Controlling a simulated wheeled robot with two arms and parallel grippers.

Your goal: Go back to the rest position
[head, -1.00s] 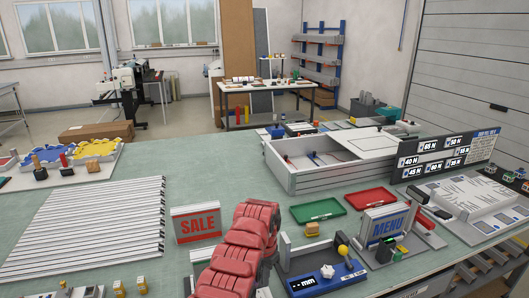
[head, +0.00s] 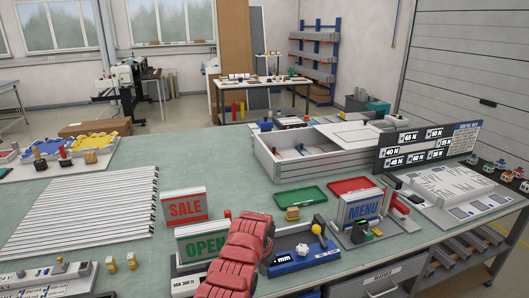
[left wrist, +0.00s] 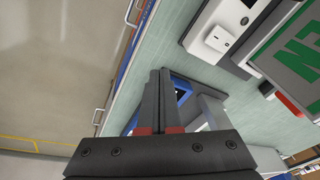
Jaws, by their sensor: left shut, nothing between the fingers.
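The red padded segments of my left arm (head: 238,258) rise from the bottom edge of the head view, in front of the OPEN sign and the blue tray. The hand itself does not show clearly there. In the left wrist view my left gripper (left wrist: 160,75) has its two dark fingers together, with nothing between them. It is near the front edge of the green table, and part of the blue tray (left wrist: 180,88) shows behind the fingers. My right gripper is in neither view.
The OPEN sign (head: 200,243) stands left of my arm, with the SALE sign (head: 185,206) behind it. The blue tray (head: 296,246) and MENU sign (head: 362,209) are to the right. Green (head: 299,197) and red (head: 350,186) trays lie behind. A drawer (head: 385,283) is below the table edge.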

